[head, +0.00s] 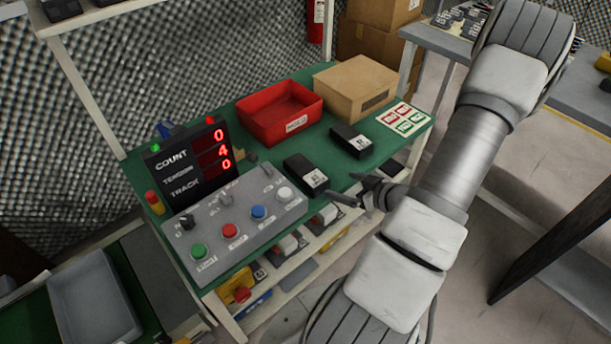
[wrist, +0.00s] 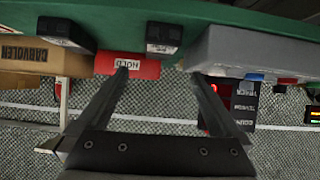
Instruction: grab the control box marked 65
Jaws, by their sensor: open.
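Two black control boxes with small white labels lie on the green bench top. The nearer one (head: 304,173) is beside the grey control panel, and the farther one (head: 350,140) is in front of the cardboard box. I cannot read either number, so I cannot tell which is marked 65. In the wrist view, which looks upside down, the nearer box (wrist: 163,38) shows at top centre and the other box (wrist: 66,32) at top left. My gripper (head: 348,189) is open and empty, just right of the nearer box and apart from it. Its fingers (wrist: 161,76) also show in the wrist view.
The grey control panel (head: 235,222) and count display (head: 190,166) stand at the bench's left. A red bin (head: 280,112) marked HOLD and a cardboard box (head: 355,88) are at the back. A label card (head: 403,119) lies right. More items sit on the shelf below.

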